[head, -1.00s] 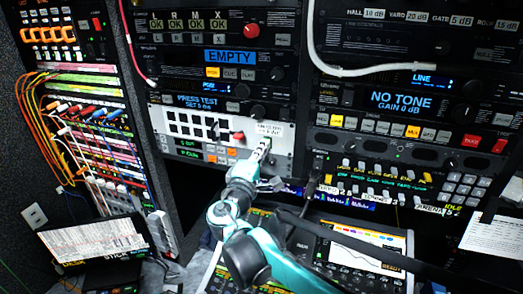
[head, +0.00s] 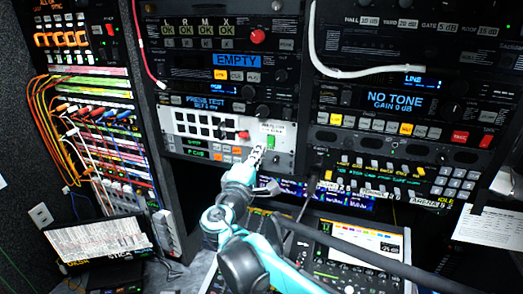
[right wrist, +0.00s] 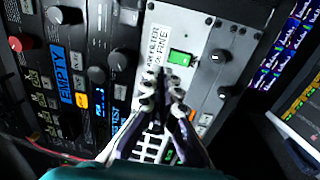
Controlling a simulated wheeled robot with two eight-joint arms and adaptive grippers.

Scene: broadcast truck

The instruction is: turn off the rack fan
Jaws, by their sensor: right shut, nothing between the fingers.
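A green lit rocker switch (head: 271,142) sits at the right end of a silver rack panel (head: 285,160), under a white printed label (head: 271,127). In the right wrist view the green switch (right wrist: 181,58) shows whole beside the label (right wrist: 156,52), whose text is hard to read. My right gripper (head: 258,150) is shut and empty. Its tips are just left of and below the switch in the head view; in the right wrist view the fingertips (right wrist: 162,88) are a short way below it. Contact with the panel cannot be told. My left gripper is out of view.
A red knob (head: 243,135) and black buttons lie left of the switch on the same panel. Black knobs (right wrist: 221,56) are near it in the wrist view. A white cable (head: 375,72) crosses the right rack. A console with a screen (head: 360,240) stands below.

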